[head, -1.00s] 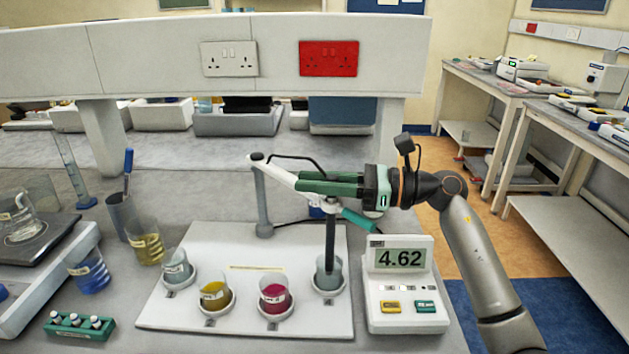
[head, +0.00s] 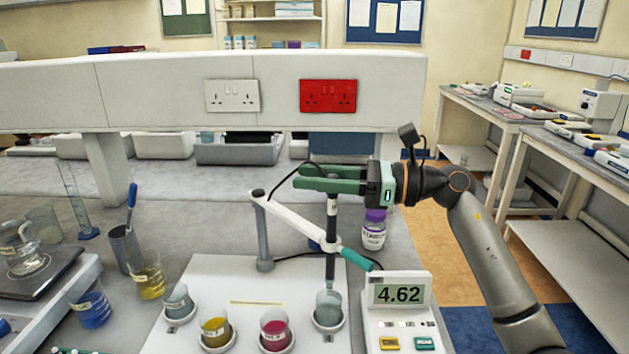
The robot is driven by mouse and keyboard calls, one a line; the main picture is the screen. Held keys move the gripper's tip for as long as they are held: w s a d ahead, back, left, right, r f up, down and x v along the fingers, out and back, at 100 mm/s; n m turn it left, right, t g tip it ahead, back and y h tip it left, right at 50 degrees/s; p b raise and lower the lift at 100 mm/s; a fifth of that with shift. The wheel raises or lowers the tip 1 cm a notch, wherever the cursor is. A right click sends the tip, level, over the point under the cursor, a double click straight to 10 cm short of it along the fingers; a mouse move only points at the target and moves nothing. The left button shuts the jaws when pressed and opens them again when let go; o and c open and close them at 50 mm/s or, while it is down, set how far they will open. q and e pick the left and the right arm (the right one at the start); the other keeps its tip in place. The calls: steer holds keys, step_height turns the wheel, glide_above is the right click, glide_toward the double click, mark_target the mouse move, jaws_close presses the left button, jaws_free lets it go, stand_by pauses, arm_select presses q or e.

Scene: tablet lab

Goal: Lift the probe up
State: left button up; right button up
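The probe (head: 331,240) is a dark upright rod with a pale label near its top. My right gripper (head: 328,179), with green fingers, comes in from the right and is shut on the top of the probe. The probe passes by the white holder arm (head: 296,221) with its green end. Its lower end is at the rim of a clear beaker (head: 328,309) on the white tray; I cannot tell whether the tip is still inside. The meter (head: 400,305) reads 4.62. My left gripper is not in view.
Beakers with yellow (head: 215,332) and pink liquid (head: 275,333) and a pale one (head: 179,302) stand on the white tray (head: 240,270). A purple-capped bottle (head: 373,232) stands behind the meter. A low white shelf (head: 250,92) with sockets crosses the back.

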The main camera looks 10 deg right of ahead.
steer(key=shift+o, duration=0.7)
steer(key=shift+f, duration=0.1)
steer(key=shift+b+v, duration=1.75)
steer(key=shift+v, duration=4.55)
